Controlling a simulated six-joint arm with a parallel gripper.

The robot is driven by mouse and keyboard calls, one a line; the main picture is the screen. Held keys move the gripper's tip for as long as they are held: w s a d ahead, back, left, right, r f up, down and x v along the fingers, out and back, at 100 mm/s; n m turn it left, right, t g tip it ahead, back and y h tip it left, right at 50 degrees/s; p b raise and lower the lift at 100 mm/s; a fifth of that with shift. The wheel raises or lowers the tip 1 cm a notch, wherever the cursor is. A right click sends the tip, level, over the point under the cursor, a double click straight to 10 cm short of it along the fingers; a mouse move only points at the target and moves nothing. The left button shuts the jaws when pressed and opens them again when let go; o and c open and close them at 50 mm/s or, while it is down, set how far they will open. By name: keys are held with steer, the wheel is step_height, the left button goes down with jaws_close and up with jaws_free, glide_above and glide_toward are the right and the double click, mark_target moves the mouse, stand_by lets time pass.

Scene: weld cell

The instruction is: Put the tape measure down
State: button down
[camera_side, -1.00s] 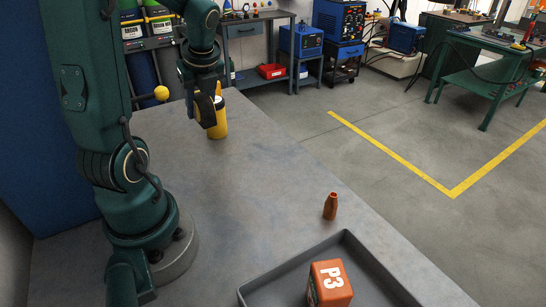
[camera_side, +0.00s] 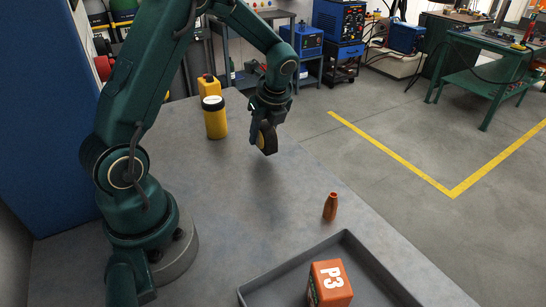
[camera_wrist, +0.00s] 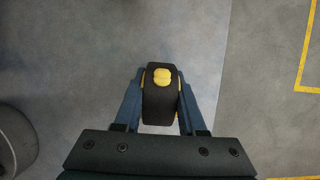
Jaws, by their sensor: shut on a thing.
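The tape measure (camera_wrist: 160,100) is black with yellow parts. My gripper (camera_wrist: 158,105) is shut on it, with one finger on each side in the wrist view. In the side view the tape measure (camera_side: 266,139) hangs below my gripper (camera_side: 266,126), and it appears held above the grey table (camera_side: 240,195), over its far part near the right edge. A gap seems to show between it and the table, but its height is hard to judge.
A yellow canister with a dark lid (camera_side: 215,118) and a yellow bottle (camera_side: 209,86) stand left of my gripper. A copper-coloured nozzle (camera_side: 330,206) stands nearer the camera. A grey tray (camera_side: 285,269) holds an orange P3 block (camera_side: 330,283). The middle of the table is clear.

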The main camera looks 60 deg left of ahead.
mark_target(262, 144)
steer(key=shift+f, duration=1.45)
steer(key=shift+f, duration=0.15)
steer(key=shift+c, duration=2.4)
jaws_free()
steer(key=v, duration=1.2)
steer(key=s+d+r+n+t+h, duration=0.4)
steer(key=s+d+n, duration=0.9)
steer(key=n, duration=0.5)
steer(key=shift+s+t, duration=0.15)
steer(key=shift+t, duration=0.65)
